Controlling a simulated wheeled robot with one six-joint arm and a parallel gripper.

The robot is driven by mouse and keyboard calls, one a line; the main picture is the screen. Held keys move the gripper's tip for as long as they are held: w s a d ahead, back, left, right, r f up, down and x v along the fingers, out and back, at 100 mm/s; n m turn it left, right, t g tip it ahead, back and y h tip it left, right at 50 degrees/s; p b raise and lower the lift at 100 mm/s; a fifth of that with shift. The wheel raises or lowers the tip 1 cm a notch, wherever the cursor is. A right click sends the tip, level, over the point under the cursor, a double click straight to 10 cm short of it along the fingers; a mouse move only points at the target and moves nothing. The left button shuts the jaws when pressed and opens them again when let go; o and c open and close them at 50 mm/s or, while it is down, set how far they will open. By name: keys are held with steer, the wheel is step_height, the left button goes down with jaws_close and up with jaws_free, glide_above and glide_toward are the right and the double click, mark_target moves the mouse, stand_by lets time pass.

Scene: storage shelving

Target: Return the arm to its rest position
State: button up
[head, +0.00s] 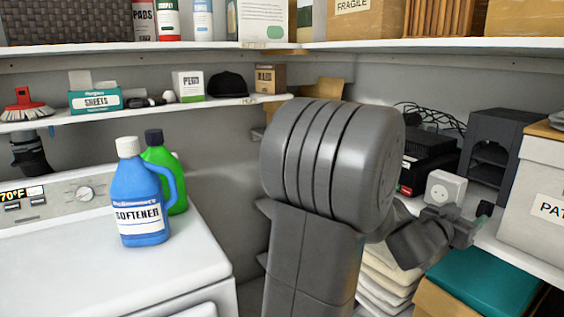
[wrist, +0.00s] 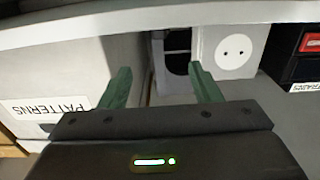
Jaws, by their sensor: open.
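My arm rises in the middle of the head view and reaches to the right. My gripper (head: 484,214) is at the right, close to the right-hand shelf. In the wrist view my gripper (wrist: 158,88) has its two green fingers spread apart, with nothing between them. A white box labelled PATTERNS (wrist: 60,80) is left of the fingers in the wrist view and at the right edge of the head view (head: 540,190).
A shelf edge (wrist: 160,22) crosses the top of the wrist view. A dark rack (head: 490,150) and dark boxes (head: 425,165) stand on the right shelf. A teal-topped box (head: 485,280) is below. A blue softener bottle (head: 140,200) and a green bottle (head: 165,165) stand on the white washer (head: 100,270).

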mark_target(485, 204)
steer(key=p+x, duration=0.1)
steer(key=x, duration=1.1)
steer(key=shift+r+p, duration=0.1)
steer(key=shift+p, duration=0.3)
steer(key=b+v, duration=0.2)
steer(key=v, duration=0.8)
steer(key=shift+s+a, duration=0.1)
steer(key=shift+a, duration=0.1)
steer(key=shift+a+f, duration=0.1)
steer(key=shift+f, duration=0.15)
